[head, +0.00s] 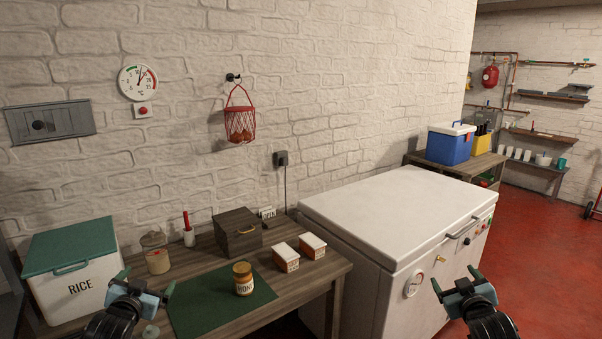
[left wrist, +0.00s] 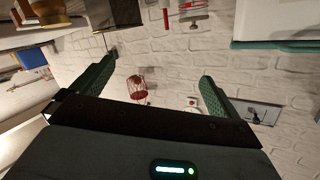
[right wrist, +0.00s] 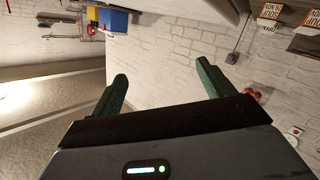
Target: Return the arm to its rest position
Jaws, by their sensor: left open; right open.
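My left gripper (head: 142,285) is raised at the lower left of the head view, in front of the wooden table's near edge. Its fingers are apart with nothing between them, and the left wrist view also shows the two green fingers spread (left wrist: 158,90). My right gripper (head: 457,283) is raised at the lower right, in front of the white chest freezer. It is open and empty, and the right wrist view shows its fingers spread (right wrist: 163,85) with only wall behind.
The table (head: 318,278) holds a rice bin (head: 80,283), a honey jar (head: 243,279) on a green mat (head: 195,306), two small boxes and a dark box (head: 238,235). The closed freezer (head: 395,215) stands right of it. Red floor (head: 560,260) is open at far right.

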